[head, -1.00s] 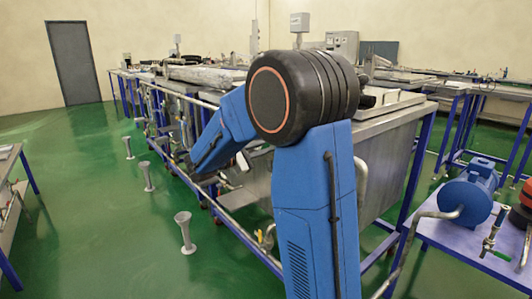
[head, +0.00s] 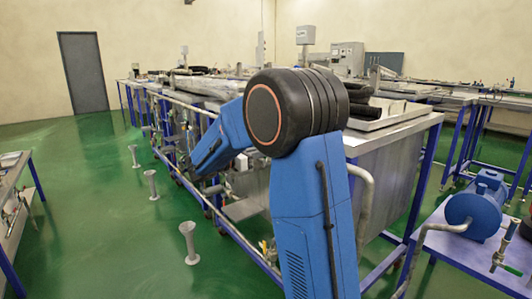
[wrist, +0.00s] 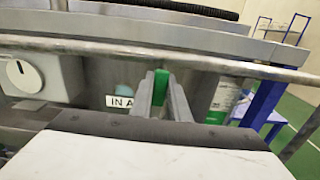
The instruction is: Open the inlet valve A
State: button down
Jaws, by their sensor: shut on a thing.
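In the wrist view, my gripper (wrist: 159,97) has its two grey fingers closed on a small green handle (wrist: 161,80), which stands upright between the fingertips. A white label (wrist: 120,101) reading "IN A" is just left of the fingers, partly covered by them. The body of the valve and its pipe are hidden behind the gripper. In the head view my blue arm reaches down to the side of the bench row, and the fingers cannot be made out.
A metal rail (wrist: 230,67) runs across just above the fingers. A white box with a round dial (wrist: 22,76) is at the left. In the head view, flared grey stands (head: 188,243) dot the green floor, and a blue motor (head: 477,208) is at right.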

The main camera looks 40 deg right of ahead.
jog(key=shift+w+f, duration=0.1)
dwell(0.3)
jog(key=c, duration=1.7)
grip_release()
jog(key=shift+a, duration=0.1)
jog(key=a, duration=1.7)
jog(key=shift+s+a, duration=0.15)
jog(key=shift+s, duration=0.1)
